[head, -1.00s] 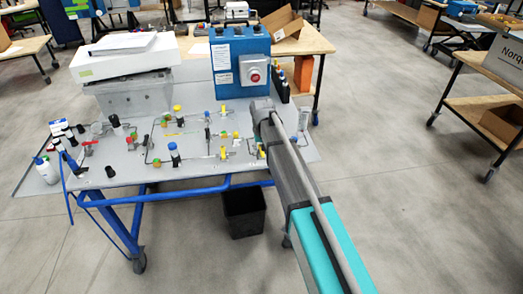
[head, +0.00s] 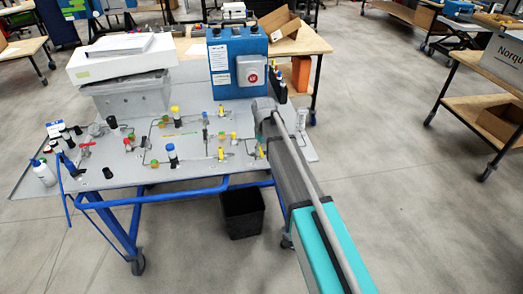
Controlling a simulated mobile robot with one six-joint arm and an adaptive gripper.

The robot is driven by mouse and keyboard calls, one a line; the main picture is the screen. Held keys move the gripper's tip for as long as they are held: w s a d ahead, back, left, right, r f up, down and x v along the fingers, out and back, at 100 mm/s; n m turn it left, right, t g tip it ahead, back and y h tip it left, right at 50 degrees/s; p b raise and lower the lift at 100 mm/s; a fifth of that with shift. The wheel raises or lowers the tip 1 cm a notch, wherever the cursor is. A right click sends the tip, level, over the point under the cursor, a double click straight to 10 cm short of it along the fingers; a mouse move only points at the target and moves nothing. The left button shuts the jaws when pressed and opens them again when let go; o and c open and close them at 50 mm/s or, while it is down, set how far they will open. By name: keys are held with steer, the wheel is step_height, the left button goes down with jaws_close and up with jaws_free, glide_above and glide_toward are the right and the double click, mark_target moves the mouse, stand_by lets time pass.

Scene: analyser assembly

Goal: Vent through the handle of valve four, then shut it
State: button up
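Several small valves with yellow handles stand on the grey panel (head: 130,177) of the blue-framed cart. One yellow handle (head: 221,153) is near the panel's front middle, and another (head: 222,110) is farther back. A third yellow handle (head: 258,151) is close to the left side of my arm. The labels are too small to read, so I cannot tell which is valve four or whether any valve is open. My arm reaches over the panel's right part from the lower right. My gripper is hidden by the arm, and so is the panel beneath it.
A blue box (head: 229,58) with a white plate and red disc (head: 252,75) stands behind the valves. A white unit (head: 115,65) is at the back left. A bottle (head: 43,172) stands at the left edge. A black bin (head: 242,213) is under the cart.

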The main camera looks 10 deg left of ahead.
steer(key=n, duration=0.1)
steer(key=d+n, duration=0.1)
steer(key=n, duration=0.1)
steer(key=shift+w, duration=0.4)
step_height(320, 180, up, 14)
steer(key=p, duration=1.4)
steer(key=s+d+f+m+b, duration=0.4)
steer(key=s+d, duration=0.6)
steer(key=s+d+f+m+b, duration=0.4)
steer(key=s+d+f+b, duration=0.1)
steer(key=s+d, duration=0.5)
steer(key=shift+d+f, duration=0.25)
steer(key=shift+d, duration=0.35)
steer(key=shift+s+m, duration=0.1)
steer(key=shift+m, duration=0.2)
steer(key=s, duration=0.1)
steer(key=s+d+m, duration=0.2)
steer(key=s, duration=0.1)
